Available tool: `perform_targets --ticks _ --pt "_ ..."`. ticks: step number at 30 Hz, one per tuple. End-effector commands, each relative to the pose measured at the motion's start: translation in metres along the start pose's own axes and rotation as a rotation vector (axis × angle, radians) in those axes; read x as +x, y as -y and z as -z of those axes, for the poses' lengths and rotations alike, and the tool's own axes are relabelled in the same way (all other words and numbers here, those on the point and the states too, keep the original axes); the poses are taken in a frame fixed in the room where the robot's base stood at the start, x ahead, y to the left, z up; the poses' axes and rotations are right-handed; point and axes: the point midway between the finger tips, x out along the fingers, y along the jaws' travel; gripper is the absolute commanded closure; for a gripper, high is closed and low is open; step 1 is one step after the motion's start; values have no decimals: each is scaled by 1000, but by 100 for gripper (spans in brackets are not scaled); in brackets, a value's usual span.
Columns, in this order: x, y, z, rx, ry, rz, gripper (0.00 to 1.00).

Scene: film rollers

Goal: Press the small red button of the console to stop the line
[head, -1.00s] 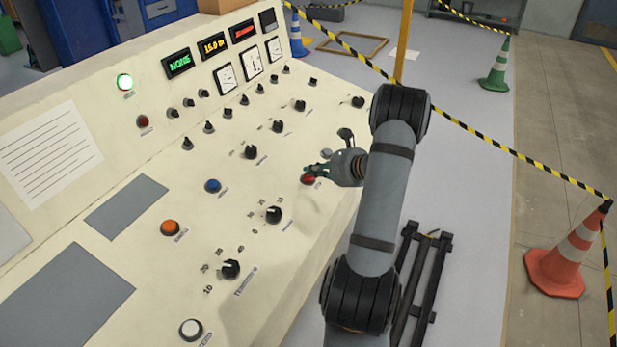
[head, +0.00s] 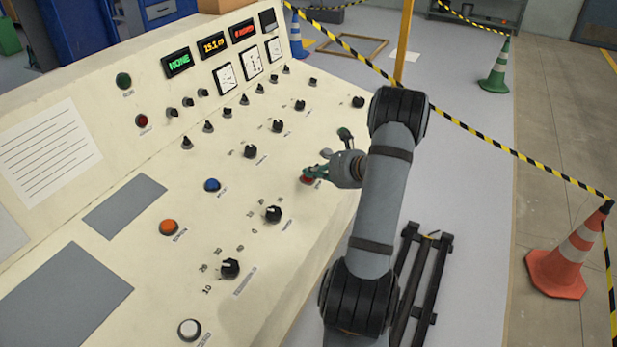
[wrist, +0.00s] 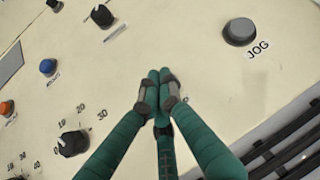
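The cream console (head: 130,225) fills the left and middle of the head view. The small red button (head: 307,179) shows at the console's right side, partly covered by my gripper's fingertips. My gripper (head: 314,174) is over it, with the green fingers at the button; they appear to touch it. In the wrist view the fingertips of my gripper (wrist: 159,84) are together with nothing held between them. The red button is hidden behind the fingers there. A green lamp (head: 123,81) on the upper panel is dark, and a red lamp (head: 142,121) sits below it.
A blue button (head: 212,185), an orange button (head: 169,227), a white button (head: 189,329) and several black knobs surround the spot. A grey JOG button (wrist: 240,32) is close by. Striped tape (head: 500,148) and an orange cone (head: 560,265) stand to the right.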

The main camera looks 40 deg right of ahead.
Motion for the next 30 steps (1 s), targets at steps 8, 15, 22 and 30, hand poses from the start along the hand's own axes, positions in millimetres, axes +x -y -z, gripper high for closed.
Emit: perform_targets --ticks 8,15,22,30 --pt "0 -1 0 0 -2 -2 100" --pt "-6 2 -6 1 -2 -1 100" --pt "-12 4 -11 1 -2 -2 100" --pt "-12 4 -11 1 -1 -1 100"
